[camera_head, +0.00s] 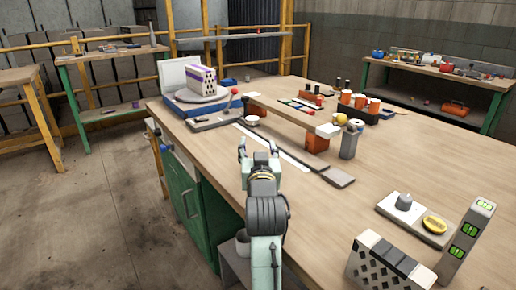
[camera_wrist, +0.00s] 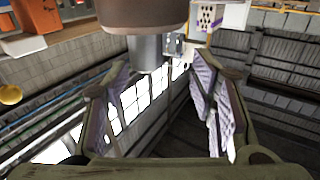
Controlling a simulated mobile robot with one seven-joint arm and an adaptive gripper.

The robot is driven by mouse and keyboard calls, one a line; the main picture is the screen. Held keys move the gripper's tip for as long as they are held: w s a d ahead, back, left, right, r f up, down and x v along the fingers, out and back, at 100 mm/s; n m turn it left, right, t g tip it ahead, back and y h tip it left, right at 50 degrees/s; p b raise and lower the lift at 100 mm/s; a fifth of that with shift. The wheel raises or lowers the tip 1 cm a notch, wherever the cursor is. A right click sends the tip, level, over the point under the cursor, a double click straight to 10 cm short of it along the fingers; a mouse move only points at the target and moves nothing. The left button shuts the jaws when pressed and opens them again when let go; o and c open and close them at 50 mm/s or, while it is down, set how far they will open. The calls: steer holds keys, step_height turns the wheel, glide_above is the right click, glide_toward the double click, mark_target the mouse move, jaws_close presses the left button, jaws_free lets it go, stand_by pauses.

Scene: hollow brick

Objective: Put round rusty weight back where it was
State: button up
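In the wrist view, which looks upside down, a round brown body (camera_wrist: 145,12) with a grey cylindrical part (camera_wrist: 146,52) is ahead of my gripper, between the lines of its fingers. It looks like the round rusty weight. In the head view, a small round pale-topped thing (camera_head: 252,121) with a reddish side lies beyond my gripper (camera_head: 258,150) and may be the same weight; I cannot be sure. My gripper is open, its fingers apart in the wrist view (camera_wrist: 162,85), with nothing visibly held. It is above the bench's left edge.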

steer(key=shift+w+f+g, duration=0.15)
steer(key=shift+f+g, duration=0.15)
steer(key=shift+f, duration=0.6)
steer(key=shift+r, duration=0.15)
steer(key=s, duration=0.2)
steer(key=s+b, duration=0.1)
steer(key=s, duration=0.3)
steer(key=shift+s+d+r+b, duration=0.2)
steer(key=shift+s+r+b, duration=0.05)
steer(key=shift+s+b, duration=0.1)
steer(key=s+b, duration=0.2)
steer(key=b, duration=0.3)
steer(key=shift+s+d+r, duration=0.1)
steer(key=shift+s, duration=0.2)
steer(key=s+b, duration=0.1)
steer(key=b, duration=0.4)
steer(key=shift+s+r, duration=0.15)
steer(key=shift+s, duration=0.15)
steer(key=shift+s+r+b, duration=0.2)
steer(key=shift+s+b, duration=0.35)
steer(key=shift+b, duration=0.6)
